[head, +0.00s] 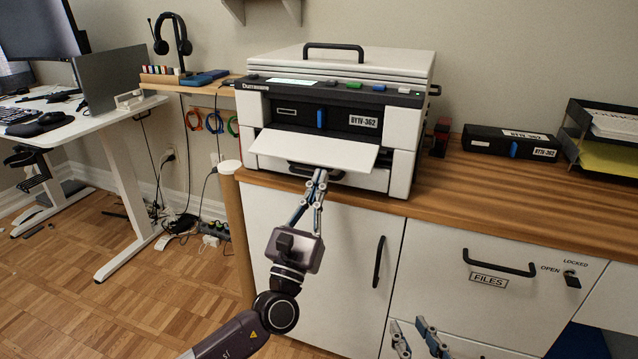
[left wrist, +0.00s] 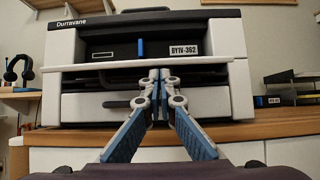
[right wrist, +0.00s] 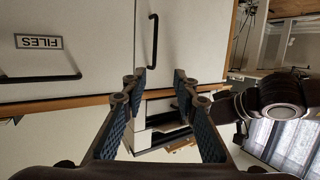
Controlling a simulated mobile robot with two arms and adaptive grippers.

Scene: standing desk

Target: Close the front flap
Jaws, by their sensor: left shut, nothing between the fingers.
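The front flap (head: 315,150) of the white printer (head: 405,145) hangs open, sticking out level from the printer's front. In the left wrist view the flap (left wrist: 95,66) shows edge-on as a thin white strip. My left gripper (head: 321,174) is shut and empty. Its fingertips are just below the flap's front edge, in front of the drawer handle; I cannot tell if they touch. It also shows in the left wrist view (left wrist: 160,76), centred under the flap. My right gripper (head: 413,325) is low in front of the cabinet, open and empty; it also shows in the right wrist view (right wrist: 157,80).
The printer stands on a wooden counter (head: 480,198) above white cabinets with black handles. A black cartridge box (head: 510,143) and a paper tray (head: 600,135) lie to the right. A headset stand (head: 172,45) is at the left. Space in front of the counter is free.

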